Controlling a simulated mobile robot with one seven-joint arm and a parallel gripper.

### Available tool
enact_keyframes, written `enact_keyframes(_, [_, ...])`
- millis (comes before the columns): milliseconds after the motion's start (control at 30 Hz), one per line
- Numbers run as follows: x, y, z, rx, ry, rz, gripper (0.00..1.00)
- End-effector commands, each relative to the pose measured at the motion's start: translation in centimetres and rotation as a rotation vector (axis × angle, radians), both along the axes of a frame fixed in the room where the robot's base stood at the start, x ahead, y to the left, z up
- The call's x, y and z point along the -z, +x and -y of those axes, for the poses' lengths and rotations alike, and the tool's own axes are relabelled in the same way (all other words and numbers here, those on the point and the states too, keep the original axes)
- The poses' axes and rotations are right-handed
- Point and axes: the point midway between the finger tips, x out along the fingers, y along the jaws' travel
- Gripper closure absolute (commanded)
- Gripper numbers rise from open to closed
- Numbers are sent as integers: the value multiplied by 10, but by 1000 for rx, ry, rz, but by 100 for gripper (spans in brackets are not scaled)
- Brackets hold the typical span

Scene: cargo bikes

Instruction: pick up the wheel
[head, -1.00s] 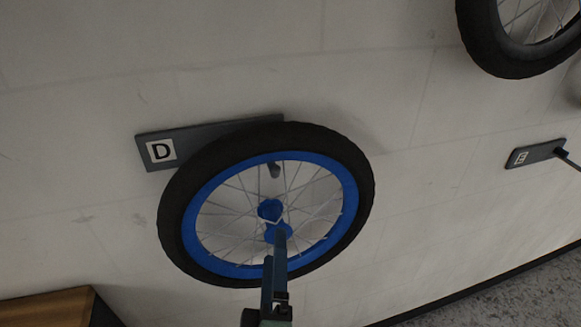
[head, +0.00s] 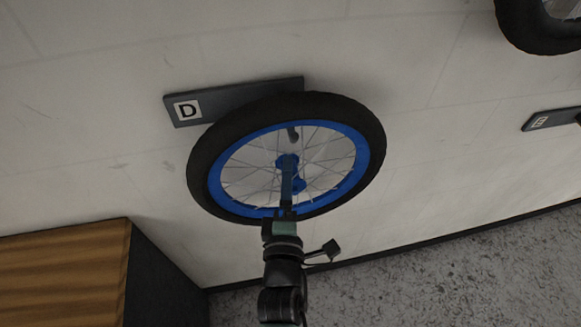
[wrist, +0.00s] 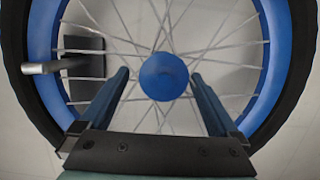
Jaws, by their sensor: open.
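The wheel (head: 211,150) has a black tyre, a blue rim and thin spokes. It hangs on the wall in front of the grey plate marked D (head: 232,100), and a peg of the plate shows inside the rim near the top. My gripper (head: 287,180) reaches up in front of the wheel's lower half. In the wrist view the two fingers of my gripper (wrist: 163,88) are apart, one on each side of the blue hub (wrist: 163,76). Whether they touch the hub or spokes I cannot tell. The wheel also shows there as a blue rim (wrist: 277,60) around the fingers.
Another dark wheel (head: 515,28) hangs at the upper right, partly out of view. A second plate, marked E (head: 541,121), is on the wall at the right. A wooden-topped cabinet (head: 65,280) stands at the lower left. The speckled floor (head: 430,285) is clear.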

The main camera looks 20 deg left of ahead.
Motion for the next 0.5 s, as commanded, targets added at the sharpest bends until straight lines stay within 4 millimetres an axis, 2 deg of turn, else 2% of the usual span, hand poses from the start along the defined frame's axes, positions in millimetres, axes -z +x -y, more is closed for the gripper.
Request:
enact_keyframes(233, [-1, 12, -4, -1, 1, 0, 3])
enact_keyframes(500, [-1, 41, -11, 1, 2, 0, 3])
